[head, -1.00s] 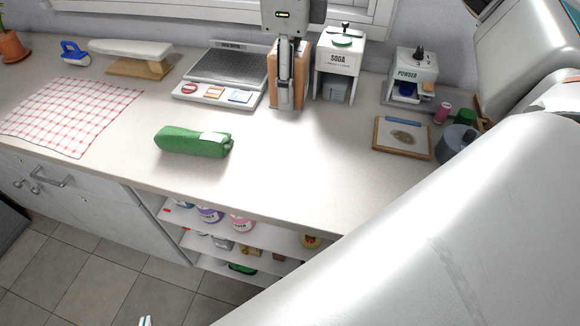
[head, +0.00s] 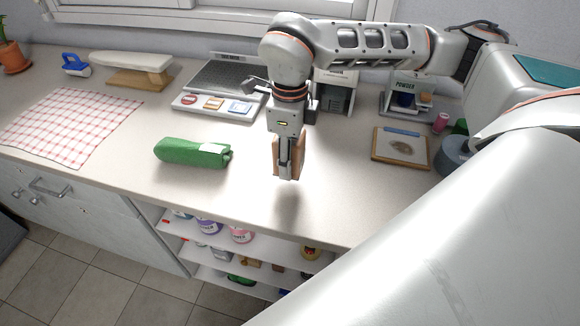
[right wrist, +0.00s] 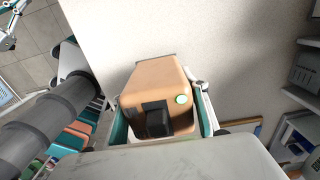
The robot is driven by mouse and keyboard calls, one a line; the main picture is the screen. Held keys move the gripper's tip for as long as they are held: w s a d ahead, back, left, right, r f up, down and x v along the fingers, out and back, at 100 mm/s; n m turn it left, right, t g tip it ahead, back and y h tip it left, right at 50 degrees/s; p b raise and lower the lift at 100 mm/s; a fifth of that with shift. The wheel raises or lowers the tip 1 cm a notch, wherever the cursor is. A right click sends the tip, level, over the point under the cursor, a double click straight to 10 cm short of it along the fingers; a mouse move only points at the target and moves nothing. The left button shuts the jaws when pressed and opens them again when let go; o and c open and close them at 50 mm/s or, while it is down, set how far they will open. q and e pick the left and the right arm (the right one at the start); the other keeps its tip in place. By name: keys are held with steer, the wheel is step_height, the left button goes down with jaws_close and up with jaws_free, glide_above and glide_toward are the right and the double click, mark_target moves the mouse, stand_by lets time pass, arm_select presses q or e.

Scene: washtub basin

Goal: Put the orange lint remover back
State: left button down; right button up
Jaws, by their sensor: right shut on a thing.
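The orange lint remover (right wrist: 155,85) is a tan-orange block with a dark part and a pale green button in the right wrist view. In the head view it shows as a brown block (head: 277,152) between the fingers of my right gripper (head: 289,165). My right gripper is shut on it and holds it above the counter near the front edge, with a shadow beneath. The fingers hide part of it. Part of what looks like my left gripper (right wrist: 9,26) shows in the top left corner of the right wrist view, too cut off to judge.
A green case (head: 190,153) lies on the counter (head: 240,190) left of my right gripper. A small board (head: 400,148) lies at right. Open shelves (head: 225,245) with several items are below.

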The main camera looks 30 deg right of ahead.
mark_target(298, 149)
steer(key=shift+f, duration=1.85)
steer(key=shift+f, duration=0.15)
steer(key=o, duration=1.1)
step_height(298, 149, up, 12)
steer(key=shift+r, duration=0.15)
